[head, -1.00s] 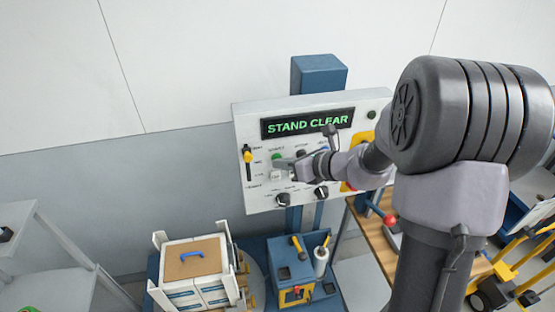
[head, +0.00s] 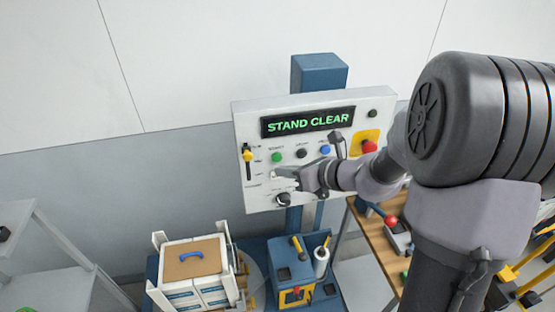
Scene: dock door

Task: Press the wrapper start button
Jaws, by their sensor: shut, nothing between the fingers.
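The control panel (head: 254,126) is a white tilted box on a blue column, and its display (head: 308,121) reads "STAND CLEAR" in green letters. Below the display are a green button (head: 277,157), a black button (head: 301,153) and a blue button (head: 325,150). The small labels are too blurred to tell which one is start. I cannot tell how far the tips are from the panel face.
A red mushroom button (head: 369,147) on a yellow plate is at the panel's right. A yellow-handled lever (head: 247,156) is at its left, and a dark knob (head: 283,199) is below my gripper. A loaded stack of boxes (head: 194,268) stands below.

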